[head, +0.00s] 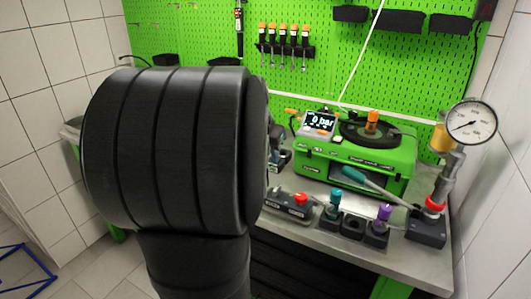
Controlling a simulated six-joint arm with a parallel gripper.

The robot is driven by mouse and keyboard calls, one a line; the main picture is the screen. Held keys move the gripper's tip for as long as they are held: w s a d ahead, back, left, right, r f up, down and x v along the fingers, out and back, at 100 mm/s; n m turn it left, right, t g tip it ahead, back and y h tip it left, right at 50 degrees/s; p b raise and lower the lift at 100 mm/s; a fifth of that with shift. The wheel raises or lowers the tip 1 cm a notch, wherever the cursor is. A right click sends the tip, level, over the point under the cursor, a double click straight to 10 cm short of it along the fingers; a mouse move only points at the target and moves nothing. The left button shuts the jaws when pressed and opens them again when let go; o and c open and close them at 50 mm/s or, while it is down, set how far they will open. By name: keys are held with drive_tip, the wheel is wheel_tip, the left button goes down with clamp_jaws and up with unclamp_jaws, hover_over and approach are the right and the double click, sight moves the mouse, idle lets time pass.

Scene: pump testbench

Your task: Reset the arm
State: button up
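A large black ribbed arm link of mine fills the left middle of the head view and hides the left part of the bench. My gripper cannot be made out. A small dark and grey piece (279,150) shows just right of the link; I cannot tell what it is. The green pump box (375,176) stands on the bench with a display (320,122) reading 0 bar. A round pressure gauge (471,122) stands at the right on a black base (427,228).
The grey bench (395,262) has a block with a red button (300,198), a teal-topped part (335,197) and a purple-topped part (384,213) along its front. A teal-handled lever (365,181) slants before the box. Tools hang on the green pegboard (200,45).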

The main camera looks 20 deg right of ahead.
sight(277, 187)
drive_tip(key=shift+f, duration=0.15)
drive_tip(key=x, duration=1.7)
drive_tip(key=shift+f, duration=0.15)
drive_tip(key=shift+s, duration=0.1)
